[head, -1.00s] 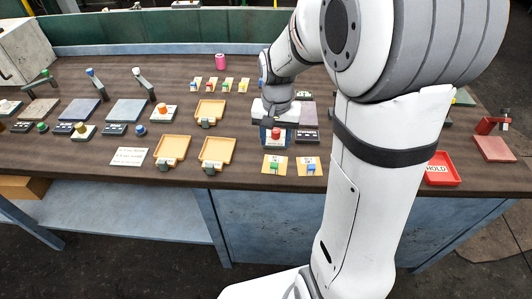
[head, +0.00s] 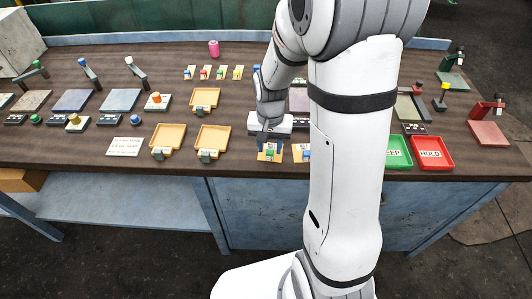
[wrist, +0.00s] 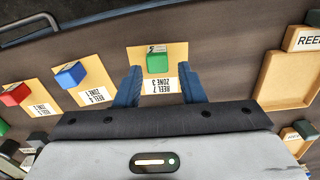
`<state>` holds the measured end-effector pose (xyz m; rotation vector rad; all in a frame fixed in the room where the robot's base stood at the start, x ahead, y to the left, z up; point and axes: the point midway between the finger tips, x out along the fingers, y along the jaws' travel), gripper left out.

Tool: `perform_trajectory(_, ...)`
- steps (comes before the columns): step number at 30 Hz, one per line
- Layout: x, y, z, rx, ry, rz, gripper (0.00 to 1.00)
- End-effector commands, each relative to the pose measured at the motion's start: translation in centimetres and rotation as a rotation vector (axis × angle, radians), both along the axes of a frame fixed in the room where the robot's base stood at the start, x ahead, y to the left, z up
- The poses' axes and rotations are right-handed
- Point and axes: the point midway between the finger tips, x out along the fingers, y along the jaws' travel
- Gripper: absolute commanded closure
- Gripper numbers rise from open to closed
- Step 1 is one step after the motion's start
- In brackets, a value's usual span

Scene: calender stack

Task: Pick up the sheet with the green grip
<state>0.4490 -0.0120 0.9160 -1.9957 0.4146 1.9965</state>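The sheet (wrist: 178,52) is a tan card with a green grip (wrist: 157,62) and a white label that reads upside down in the wrist view, seemingly "REEL 2 ZONE 3". It lies flat near the front edge of the bench in the head view (head: 261,157). My gripper (wrist: 161,78) is open, with one blue finger on each side of the card's label and the green grip between and slightly beyond the tips. The fingers look apart from the grip. In the head view my gripper (head: 270,142) is right over the sheet and partly covers it.
Sheets with a blue grip (wrist: 70,74) and a red grip (wrist: 15,94) lie beside it. An empty tan tray (wrist: 285,80) is on the other side. Green (head: 398,152) and red HOLD (head: 431,153) trays stand at right. Small gripped cards (head: 221,72) lie at the back.

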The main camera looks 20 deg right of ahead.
Motion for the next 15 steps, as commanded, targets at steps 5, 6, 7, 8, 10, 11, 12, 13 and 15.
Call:
perform_trajectory(5, 0.01, -0.03, 0.02, 0.0, 0.0, 0.0, 0.79)
perform_trajectory(6, 0.01, -0.03, 0.02, 0.0, 0.0, 0.0, 0.82)
perform_trajectory(7, 0.01, -0.03, 0.03, 0.0, 0.0, -0.001, 0.85)
perform_trajectory(8, 0.01, -0.03, 0.03, 0.0, 0.0, -0.001, 0.87)
perform_trajectory(10, 0.01, -0.04, 0.03, 0.0, 0.0, -0.001, 0.93)
perform_trajectory(11, 0.02, -0.04, 0.03, 0.0, 0.0, -0.001, 0.95)
perform_trajectory(12, 0.02, -0.04, 0.03, 0.0, 0.0, -0.001, 0.99)
perform_trajectory(13, 0.02, -0.04, 0.03, 0.0, 0.0, -0.001, 1.0)
perform_trajectory(15, 0.01, -0.05, 0.04, 0.0, 0.0, -0.001, 1.0)
